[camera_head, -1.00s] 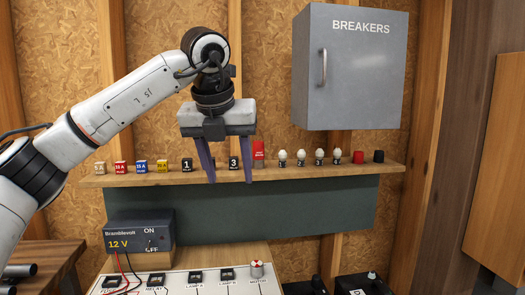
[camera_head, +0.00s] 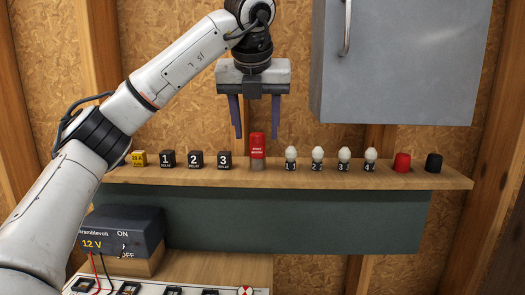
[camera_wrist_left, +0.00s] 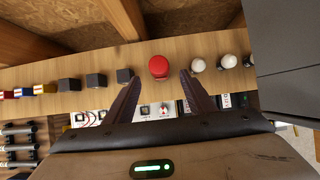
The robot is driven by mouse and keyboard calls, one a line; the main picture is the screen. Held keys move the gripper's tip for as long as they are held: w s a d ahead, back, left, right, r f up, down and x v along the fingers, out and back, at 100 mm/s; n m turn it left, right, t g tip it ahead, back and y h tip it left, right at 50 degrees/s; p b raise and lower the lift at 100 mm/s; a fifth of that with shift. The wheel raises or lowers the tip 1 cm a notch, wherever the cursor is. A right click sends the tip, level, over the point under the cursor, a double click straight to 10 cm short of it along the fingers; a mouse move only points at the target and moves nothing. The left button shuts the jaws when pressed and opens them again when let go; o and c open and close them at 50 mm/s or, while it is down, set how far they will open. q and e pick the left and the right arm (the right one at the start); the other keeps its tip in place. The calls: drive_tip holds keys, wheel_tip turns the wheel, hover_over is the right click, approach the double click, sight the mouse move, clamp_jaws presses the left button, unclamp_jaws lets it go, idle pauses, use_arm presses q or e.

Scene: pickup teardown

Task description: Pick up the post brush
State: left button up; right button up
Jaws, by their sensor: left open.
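The post brush (camera_head: 257,146) is a red cylinder with small white lettering and a grey lower end, standing upright on the wooden shelf (camera_head: 200,176). Its round red top (camera_wrist_left: 158,66) also shows in the left wrist view. My left gripper (camera_head: 258,130) is open and empty, pointing down with its fingers to either side of the brush's top in the head view. In the left wrist view the red top lies between and just beyond the fingertips (camera_wrist_left: 160,74). No contact is visible. My right gripper is not in view.
Black relays (camera_head: 196,160) stand to the left of the brush and white bulbs (camera_head: 317,158) to its right. Red (camera_head: 402,162) and black (camera_head: 434,163) caps stand farther right. A grey cabinet (camera_head: 400,65) hangs above the bulbs. A 12 V supply (camera_head: 122,232) sits below.

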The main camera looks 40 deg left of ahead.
sight(258, 148)
use_arm(q)
drive_tip(key=shift+x, duration=3.55)
drive_tip(key=shift+w+a+r, duration=0.1)
drive_tip(key=shift+a+r, duration=0.05)
drive_tip(key=c, duration=1.2)
